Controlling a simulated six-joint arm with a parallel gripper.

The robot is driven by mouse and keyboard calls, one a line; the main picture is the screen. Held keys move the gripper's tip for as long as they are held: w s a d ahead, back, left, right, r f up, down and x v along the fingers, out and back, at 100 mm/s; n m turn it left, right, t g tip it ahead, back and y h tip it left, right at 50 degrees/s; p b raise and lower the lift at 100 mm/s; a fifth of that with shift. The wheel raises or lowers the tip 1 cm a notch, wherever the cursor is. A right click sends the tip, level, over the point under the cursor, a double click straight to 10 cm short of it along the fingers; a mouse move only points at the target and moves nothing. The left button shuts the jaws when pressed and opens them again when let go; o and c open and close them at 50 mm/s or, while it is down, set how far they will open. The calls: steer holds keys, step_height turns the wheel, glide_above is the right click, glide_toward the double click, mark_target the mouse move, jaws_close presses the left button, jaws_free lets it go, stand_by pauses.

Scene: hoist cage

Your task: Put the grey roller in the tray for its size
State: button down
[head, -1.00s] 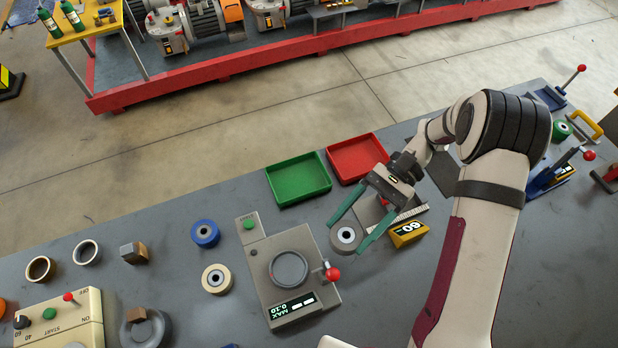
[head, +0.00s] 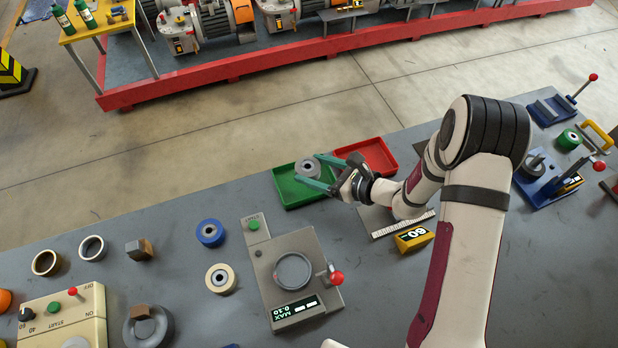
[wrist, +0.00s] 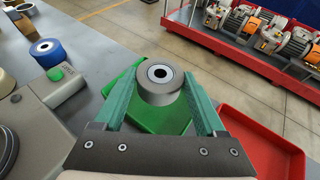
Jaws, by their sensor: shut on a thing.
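My gripper (head: 318,176) is shut on the grey roller (head: 307,167), its green fingers on either side of it. In the wrist view the roller (wrist: 159,83) sits between the fingertips, with a dark bore facing up. The roller is over the green tray (head: 290,199), and the tray (wrist: 138,122) shows behind and below it in the wrist view. I cannot tell the exact height above the tray floor. The red tray (head: 376,149) stands to the right of the green one, partly behind my gripper, and appears empty where visible.
A grey device with a round ring and red-knobbed lever (head: 293,270) stands in front of the green tray. A blue roller (head: 210,233) and a cream roller (head: 221,279) stand left of it.

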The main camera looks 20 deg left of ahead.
steer(key=f, duration=0.2)
steer(key=a+f, duration=0.1)
steer(key=f, duration=0.1)
steer(key=shift+a+f, duration=0.1)
steer(key=shift+f, duration=0.25)
jaws_free()
